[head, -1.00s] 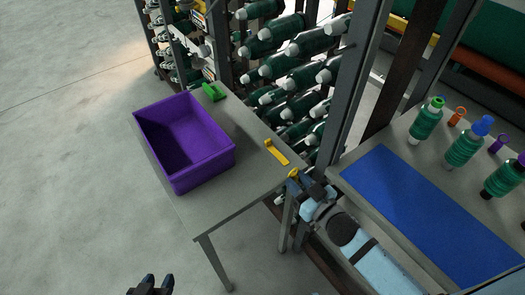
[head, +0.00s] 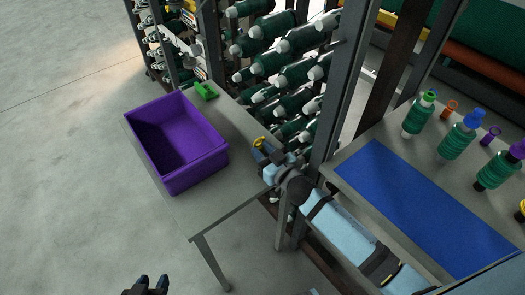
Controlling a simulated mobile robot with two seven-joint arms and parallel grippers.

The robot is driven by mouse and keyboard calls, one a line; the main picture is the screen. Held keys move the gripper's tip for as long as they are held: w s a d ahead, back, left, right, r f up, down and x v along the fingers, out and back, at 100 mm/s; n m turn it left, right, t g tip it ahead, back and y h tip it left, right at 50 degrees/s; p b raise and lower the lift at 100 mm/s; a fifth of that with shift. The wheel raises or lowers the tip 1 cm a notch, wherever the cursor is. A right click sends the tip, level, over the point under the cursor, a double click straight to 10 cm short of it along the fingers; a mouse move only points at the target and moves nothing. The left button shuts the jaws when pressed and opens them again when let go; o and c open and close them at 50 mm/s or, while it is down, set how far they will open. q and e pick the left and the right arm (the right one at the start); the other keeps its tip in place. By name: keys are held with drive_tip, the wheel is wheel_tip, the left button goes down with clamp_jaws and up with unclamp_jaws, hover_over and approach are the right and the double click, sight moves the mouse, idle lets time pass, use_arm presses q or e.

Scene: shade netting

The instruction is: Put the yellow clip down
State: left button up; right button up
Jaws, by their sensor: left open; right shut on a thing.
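The yellow clip (head: 259,142) is in my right gripper (head: 265,153), which is shut on it at the right side of the grey table (head: 217,203). The clip appears over the tabletop near its right edge. I cannot tell whether it touches anything below. The flat yellow piece that lay on this part of the table is now hidden behind my gripper and the clip. My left gripper (head: 150,284) is open and empty at the bottom edge of the view, away from the table.
A purple bin (head: 190,167) stands on the table's left part, with a green piece (head: 206,91) behind it. A rack of green bobbins (head: 290,55) and a dark post border the table. At right, a bench with a blue mat (head: 410,205) carries several bobbins and clips.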

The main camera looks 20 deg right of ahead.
drive_tip(key=shift+f, duration=0.2)
drive_tip(key=o, duration=0.9)
drive_tip(key=shift+r, duration=0.25)
drive_tip(key=v, duration=1.2)
drive_tip(key=s+a+f+m+g+h, duration=0.1)
drive_tip(key=s+a+f+g+h, duration=0.1)
drive_tip(key=s+f+g, duration=0.4)
drive_tip(key=s+f, duration=0.3)
drive_tip(key=s, duration=0.3)
drive_tip(key=shift+s+h, duration=0.3)
drive_tip(key=shift+h, duration=0.1)
